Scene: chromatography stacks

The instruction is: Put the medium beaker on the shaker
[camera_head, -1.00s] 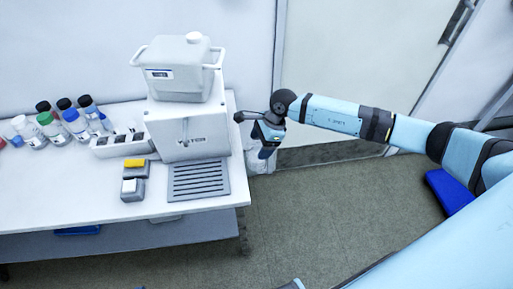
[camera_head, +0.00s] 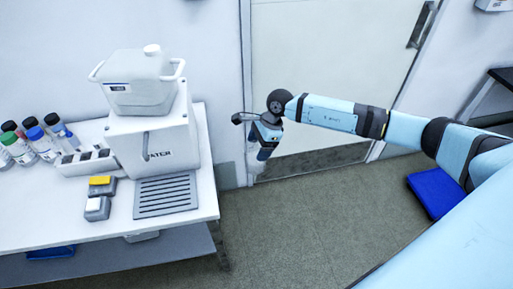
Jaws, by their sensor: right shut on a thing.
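My right gripper (camera_head: 262,148) hangs in the air to the right of the white bench, its fingers pointing down. It is shut on a clear glass vessel, the medium beaker (camera_head: 254,161), which shows only faintly against the door and wall. Its shape and any contents are hard to make out. No shaker can be made out in this view. My left gripper is not in view.
The white bench (camera_head: 60,222) holds a white water dispenser (camera_head: 152,150) with a grated tray (camera_head: 166,196), and several capped bottles (camera_head: 40,140). A dark table (camera_head: 490,92) stands at the right edge. A blue object (camera_head: 437,192) lies on the floor. Open floor lies between.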

